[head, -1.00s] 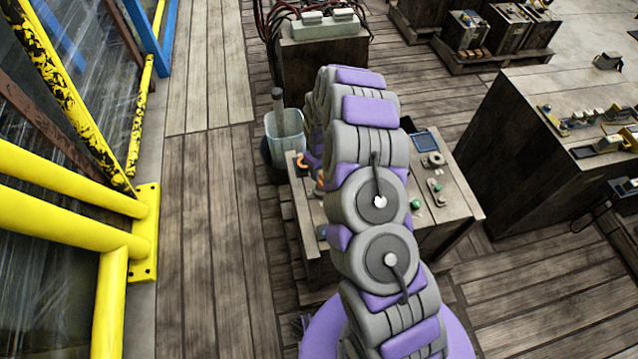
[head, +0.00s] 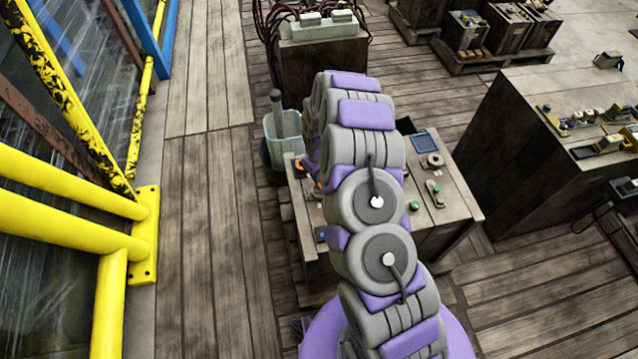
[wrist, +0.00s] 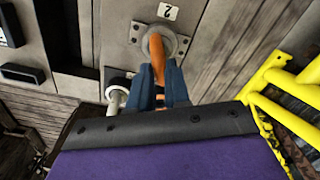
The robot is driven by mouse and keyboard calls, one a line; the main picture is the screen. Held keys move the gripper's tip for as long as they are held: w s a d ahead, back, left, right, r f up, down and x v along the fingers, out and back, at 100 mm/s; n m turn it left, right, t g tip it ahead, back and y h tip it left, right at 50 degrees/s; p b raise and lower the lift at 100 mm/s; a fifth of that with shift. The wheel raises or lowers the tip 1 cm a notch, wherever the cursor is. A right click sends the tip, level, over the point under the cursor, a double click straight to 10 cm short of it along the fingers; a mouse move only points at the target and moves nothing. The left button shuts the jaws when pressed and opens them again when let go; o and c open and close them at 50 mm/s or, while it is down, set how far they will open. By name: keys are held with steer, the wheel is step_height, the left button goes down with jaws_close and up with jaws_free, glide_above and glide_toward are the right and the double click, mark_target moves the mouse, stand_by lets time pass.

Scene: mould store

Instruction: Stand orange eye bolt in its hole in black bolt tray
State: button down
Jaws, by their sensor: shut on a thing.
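In the wrist view my gripper (wrist: 160,92) has its blue-grey jaws closed on the orange eye bolt (wrist: 157,62). The bolt's orange part sticks out past the fingertips. Its far end overlaps a round grey fitting (wrist: 147,42) on a pale board, below a small label with a dark mark. I cannot tell whether they touch. In the head view my arm hides most of the gripper and the bolt. I cannot make out the black bolt tray for certain; a dark recessed area (wrist: 76,35) lies left of the fitting in the wrist view.
A wooden bench (head: 455,205) carries a blue-rimmed tray (head: 425,142), a ring-shaped part (head: 433,160) and small green-topped parts. A pale bucket (head: 284,135) stands at its left. Yellow rails (head: 75,185) run along the left. A white knob (wrist: 117,96) sits left of the jaws.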

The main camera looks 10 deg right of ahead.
stand_by(0.3)
steer(key=shift+r+p, duration=0.75)
steer(key=shift+r, duration=1.35)
